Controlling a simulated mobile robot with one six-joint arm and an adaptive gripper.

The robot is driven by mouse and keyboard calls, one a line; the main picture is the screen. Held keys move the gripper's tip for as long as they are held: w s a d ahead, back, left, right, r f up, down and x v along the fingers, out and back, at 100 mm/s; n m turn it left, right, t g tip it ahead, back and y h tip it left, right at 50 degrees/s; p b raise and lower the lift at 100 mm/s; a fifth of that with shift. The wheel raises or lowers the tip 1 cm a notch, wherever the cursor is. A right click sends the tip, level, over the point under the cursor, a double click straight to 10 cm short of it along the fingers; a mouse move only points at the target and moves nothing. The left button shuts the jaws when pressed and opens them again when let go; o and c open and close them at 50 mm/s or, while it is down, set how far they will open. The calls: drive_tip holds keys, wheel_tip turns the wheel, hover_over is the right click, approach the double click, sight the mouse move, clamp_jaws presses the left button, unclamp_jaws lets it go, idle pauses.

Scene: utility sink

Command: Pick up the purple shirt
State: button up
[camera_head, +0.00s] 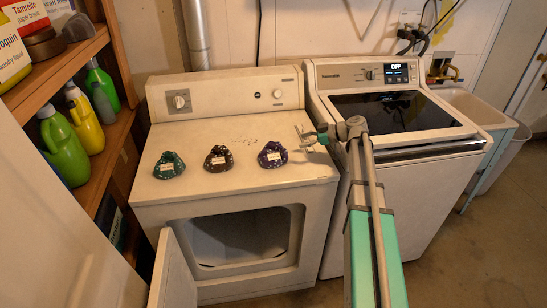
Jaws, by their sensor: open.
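A small crumpled purple shirt (272,155) with white specks and a pale label lies on the right part of the dryer's top (240,180), near its front edge. My gripper (303,136) is open and empty. In the picture it is just up and to the right of the purple shirt, apart from it. My arm reaches in from the lower right. A dark brown shirt (218,158) and a green shirt (169,165) lie in a row to the left of the purple one.
The dryer door (173,270) hangs open below. A washer (400,140) with a dark glass lid stands to the right, then a utility sink (480,107). A wooden shelf (95,150) with several bottles stands at left.

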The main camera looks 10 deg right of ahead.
sight(279, 143)
drive_tip(key=b+x, duration=0.1)
drive_tip(key=x, duration=0.3)
drive_tip(key=shift+w+a+f, duration=0.1)
drive_tip(key=shift+a+f, duration=0.05)
drive_tip(key=shift+a, duration=0.1)
drive_tip(key=shift+w+a, duration=0.1)
drive_tip(key=shift+a, duration=0.1)
drive_tip(key=shift+w+b+x, duration=0.1)
drive_tip(key=shift+b+x, duration=0.4)
drive_tip(key=shift+x, duration=0.8)
drive_tip(key=shift+w+b+x, duration=0.15)
drive_tip(key=shift+b+x, duration=0.3)
drive_tip(key=shift+x, duration=0.85)
drive_tip(key=shift+r, duration=0.25)
drive_tip(key=shift+c, duration=0.2)
clamp_jaws()
